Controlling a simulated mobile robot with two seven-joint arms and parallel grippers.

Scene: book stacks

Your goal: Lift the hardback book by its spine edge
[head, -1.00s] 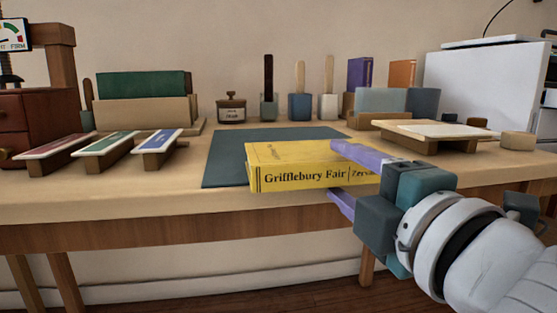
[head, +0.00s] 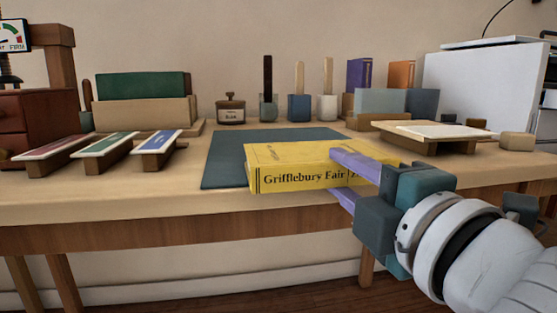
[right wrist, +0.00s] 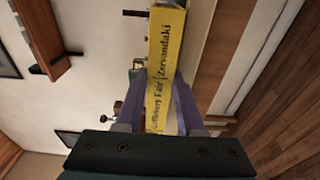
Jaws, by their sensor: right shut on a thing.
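The yellow hardback book (head: 300,165), with "Grifflebury Fair" on its spine, lies flat at the table's front edge, its spine facing me. Its far left part lies over the dark mat (head: 226,165). My right gripper (head: 338,172) comes from the right and is shut on the book, one purple finger on the top cover and one below. In the right wrist view the book (right wrist: 164,60) runs between the two fingers (right wrist: 162,105). I cannot tell whether the book's underside touches the table. My left gripper is not in view.
Three sloped stands with coloured strips (head: 105,146) are on the left of the table (head: 120,208). Jars with upright tools (head: 299,105) stand behind the mat. A low wooden stand with a pale slab (head: 432,132) is at the right, behind my arm.

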